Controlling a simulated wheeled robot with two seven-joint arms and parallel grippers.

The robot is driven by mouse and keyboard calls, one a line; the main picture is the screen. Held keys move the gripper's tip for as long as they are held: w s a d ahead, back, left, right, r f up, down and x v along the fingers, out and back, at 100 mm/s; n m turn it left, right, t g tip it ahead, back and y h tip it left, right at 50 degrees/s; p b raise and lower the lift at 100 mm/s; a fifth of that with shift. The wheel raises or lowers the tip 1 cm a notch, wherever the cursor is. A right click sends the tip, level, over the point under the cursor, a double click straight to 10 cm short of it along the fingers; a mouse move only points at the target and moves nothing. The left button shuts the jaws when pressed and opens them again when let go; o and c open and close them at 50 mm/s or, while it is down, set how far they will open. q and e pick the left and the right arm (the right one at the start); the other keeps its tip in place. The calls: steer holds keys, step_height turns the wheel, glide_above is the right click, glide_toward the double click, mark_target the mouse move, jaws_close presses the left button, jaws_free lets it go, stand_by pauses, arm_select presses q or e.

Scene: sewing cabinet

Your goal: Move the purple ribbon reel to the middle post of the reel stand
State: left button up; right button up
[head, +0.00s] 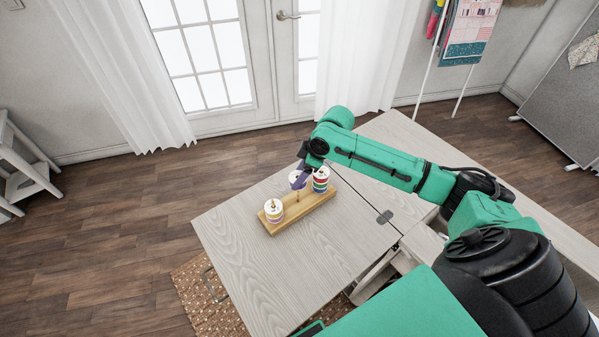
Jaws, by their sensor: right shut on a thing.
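The wooden reel stand (290,217) lies on the pale wood cabinet top. A short stack of reels with a white top (273,211) is on its left post. My right gripper (302,172) is over the middle of the stand, shut on the purple ribbon reel (298,181). The reel shows as a small purple and white shape at the middle post (298,195). The gripper partly hides it, and I cannot tell whether it is around the post or just above it. My left gripper is out of view.
The cabinet top (240,235) is clear to the left and front of the stand. A hinge (385,217) and a seam lie to the right, with an open gap below. A woven rug (205,300) lies on the floor at the left front.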

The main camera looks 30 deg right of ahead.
steer(key=shift+f, duration=0.15)
step_height(320, 180, down, 3)
steer(key=shift+r+b, duration=0.15)
steer(key=shift+b, duration=0.55)
stand_by(0.4)
steer(key=o, duration=1.4)
steer(key=b+v, duration=0.1)
steer(key=v, duration=1.3)
steer(key=shift+r+b, duration=0.3)
